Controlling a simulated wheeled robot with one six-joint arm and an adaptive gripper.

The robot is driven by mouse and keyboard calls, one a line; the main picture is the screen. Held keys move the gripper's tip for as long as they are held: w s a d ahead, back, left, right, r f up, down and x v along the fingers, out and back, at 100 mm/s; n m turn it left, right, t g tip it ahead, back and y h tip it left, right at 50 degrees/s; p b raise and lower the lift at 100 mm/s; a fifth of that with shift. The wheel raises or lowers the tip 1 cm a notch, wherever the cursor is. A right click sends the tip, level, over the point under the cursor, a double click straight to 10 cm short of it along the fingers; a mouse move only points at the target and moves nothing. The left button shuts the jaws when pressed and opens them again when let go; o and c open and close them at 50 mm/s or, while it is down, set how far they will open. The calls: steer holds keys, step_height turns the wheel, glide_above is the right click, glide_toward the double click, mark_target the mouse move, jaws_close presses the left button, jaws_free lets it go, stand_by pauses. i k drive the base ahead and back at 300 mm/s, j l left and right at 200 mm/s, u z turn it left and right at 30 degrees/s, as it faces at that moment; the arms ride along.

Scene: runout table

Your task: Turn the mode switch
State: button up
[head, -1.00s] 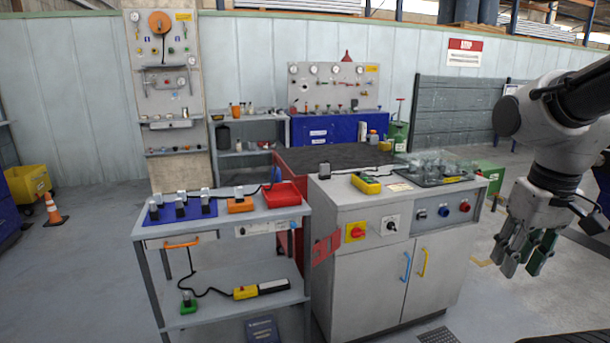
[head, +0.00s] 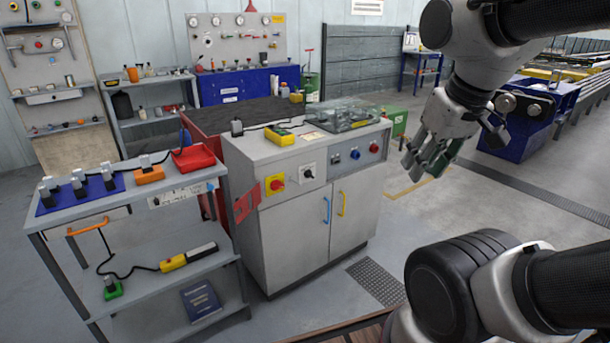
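The grey cabinet (head: 270,203) stands in the middle of the head view with controls along its front panel. A black rotary switch on a white plate (head: 308,172) sits near the panel's middle; it looks like the mode switch, but its label is too small to read. To its left is a red knob on a yellow plate (head: 276,185). To its right are a blue control (head: 354,154) and a red button (head: 374,147). My gripper (head: 424,170) hangs to the right of the cabinet, apart from it, with fingers spread and nothing between them.
A grey trolley (head: 190,273) with blue, orange and red items stands left of the cabinet. A yellow device (head: 279,136) and a clear-covered tray (head: 345,118) are on the cabinet top. A dark floor grate (head: 376,282) lies in front. The floor right of the cabinet is open.

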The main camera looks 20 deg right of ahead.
mark_target(308, 173)
steer(key=z, duration=4)
steer(key=k+j, duration=0.25)
steer(key=k+j+u, duration=0.15)
steer(key=u, duration=0.2)
steer(key=k+j+u, duration=0.15)
steer(key=u, duration=0.25)
steer(key=k+j+u, duration=0.1)
steer(key=j+u, duration=0.25)
steer(key=l+u, duration=0.1)
steer(key=u, duration=1.15)
